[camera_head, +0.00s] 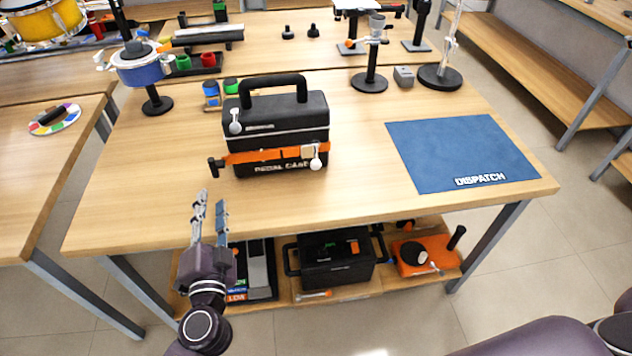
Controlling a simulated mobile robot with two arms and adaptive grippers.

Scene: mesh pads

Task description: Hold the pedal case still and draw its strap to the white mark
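The black pedal case (275,112) stands upright on the wooden table, left of centre, with a top handle and "PEDAL CASE" lettering low on its front. An orange strap (262,156) runs across its front. A black grip piece (215,166) sticks out at the strap's left end. A pale block (308,151) and a white round piece (315,163) sit near its right end. I cannot tell which pale detail is the white mark. My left gripper (210,198) is open and empty, in front of and below the case, apart from it. My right gripper is out of view.
A blue "DISPATCH" mat (455,150) lies empty at the table's right. Stands, a grey block (403,76) and blue and green containers (212,95) are behind the case. The shelf below holds a black bin (335,262) and an orange item (427,255). The front tabletop is clear.

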